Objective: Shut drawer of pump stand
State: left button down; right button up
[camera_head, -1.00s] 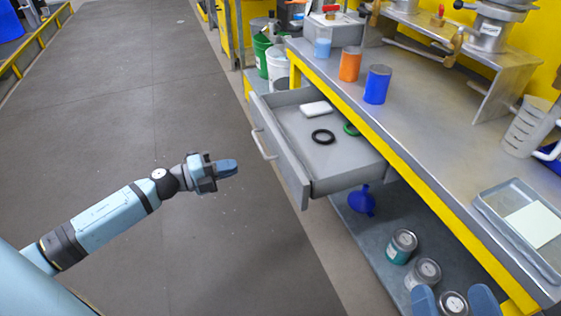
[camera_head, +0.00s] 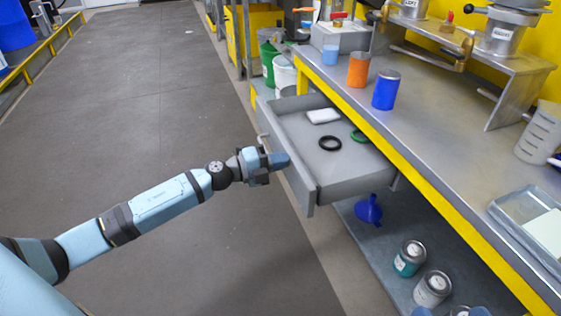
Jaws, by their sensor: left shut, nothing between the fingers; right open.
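The pump stand (camera_head: 430,172) is a grey metal bench with a yellow front edge. Its grey drawer (camera_head: 352,187) is pulled out to the left. A white block (camera_head: 323,116), a black ring (camera_head: 329,143) and a partly hidden green ring (camera_head: 358,136) lie in it. My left gripper (camera_head: 280,160) is shut and empty, at the outer side of the drawer front. Its fingers overlap the front panel near the handle; I cannot tell whether they touch.
Green and white buckets stand behind the drawer. The floor at left is clear.

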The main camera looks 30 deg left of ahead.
jog(key=shift+r, duration=0.15)
pick_arm(q)
jog(key=p+x, duration=0.2)
jog(key=x, duration=0.4)
jog(key=p+x, duration=0.2)
jog(key=x, duration=0.4)
jog(key=shift+w+d+r, duration=0.1)
jog(key=shift+w+r, duration=0.1)
jog(key=shift+r, duration=0.05)
send_over(357, 163)
jog(key=shift+s+a+f, duration=0.2)
jog(key=shift+f, duration=0.05)
jog(key=shift+w+d, duration=0.2)
jog(key=shift+w, duration=0.05)
jog(key=shift+r, duration=0.2)
pick_arm(e)
jog(key=r+t, duration=0.1)
jog(key=r, duration=0.1)
jog(key=r+t, duration=0.1)
jog(key=r, duration=0.2)
jog(key=shift+s+d+r+m, duration=0.1)
jog(key=shift+s+r+m, duration=0.1)
jog(key=shift+r+m, duration=0.1)
pick_arm(q)
jog(key=shift+w+r, duration=0.15)
jog(key=shift+r, duration=0.05)
pick_arm(e)
jog(key=shift+r, duration=0.1)
